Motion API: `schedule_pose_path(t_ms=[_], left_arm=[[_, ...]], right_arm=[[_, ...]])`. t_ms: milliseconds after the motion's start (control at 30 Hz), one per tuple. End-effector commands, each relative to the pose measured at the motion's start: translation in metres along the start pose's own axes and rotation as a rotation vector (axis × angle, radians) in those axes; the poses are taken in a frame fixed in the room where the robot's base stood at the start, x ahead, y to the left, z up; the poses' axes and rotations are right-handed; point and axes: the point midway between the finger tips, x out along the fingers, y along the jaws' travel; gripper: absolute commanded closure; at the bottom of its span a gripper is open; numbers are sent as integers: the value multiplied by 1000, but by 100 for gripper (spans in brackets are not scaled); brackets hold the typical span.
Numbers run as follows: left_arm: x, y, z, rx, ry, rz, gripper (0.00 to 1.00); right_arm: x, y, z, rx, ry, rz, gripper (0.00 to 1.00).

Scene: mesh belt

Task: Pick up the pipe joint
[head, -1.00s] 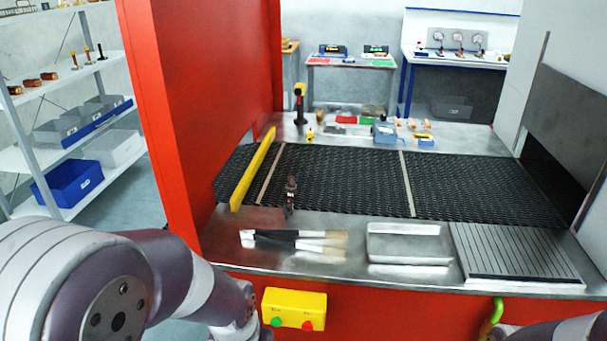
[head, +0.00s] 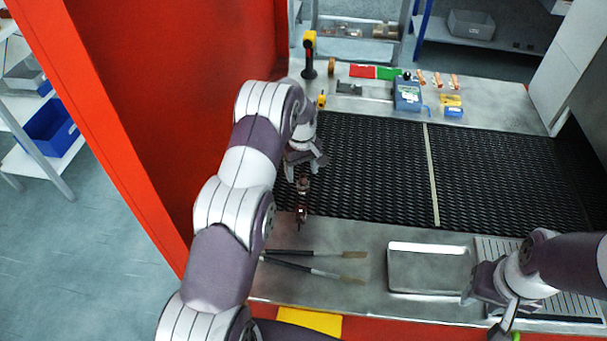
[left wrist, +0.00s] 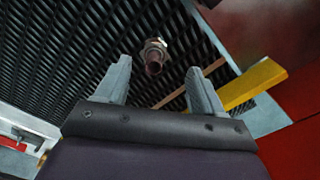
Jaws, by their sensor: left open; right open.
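The pipe joint (left wrist: 155,56) shows in the left wrist view as a small reddish-brown tube with a paler nut-like collar. It is over the black mesh belt, just beyond and between my left fingertips, and is not gripped. My left gripper (left wrist: 158,72) is open and empty. My right gripper (head: 490,308) is open at the lower right, by the tray and ribbed plate.
A small dark upright fixture (head: 301,212) stands at the belt's front edge. Two brushes (head: 315,270) and a metal tray (head: 428,282) lie in front. A yellow bar (left wrist: 250,84) borders the belt. Tools, including a blue box (head: 407,97), lie behind. The belt's middle is clear.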

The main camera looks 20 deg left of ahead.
Motion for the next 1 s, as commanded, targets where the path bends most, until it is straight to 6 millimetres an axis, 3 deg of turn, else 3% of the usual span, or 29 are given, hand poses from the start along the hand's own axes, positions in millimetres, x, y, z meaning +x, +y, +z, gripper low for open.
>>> schedule_pose_path(t_ms=[333,500,700,900,1000], left_arm=[[43,0,-2,2,0,0,32],[67,0,-3,3,2,2,32],[69,1,-3,3,2,2,32],[69,1,-3,3,2,2,97],[68,1,-3,3,3,3,100]], right_arm=[[-38,0,-5,0,1,0,57],[-41,0,-5,0,0,0,57],[-40,0,-5,0,0,0,57],[-40,0,-5,0,0,0,57],[-40,0,-5,0,0,0,57]])
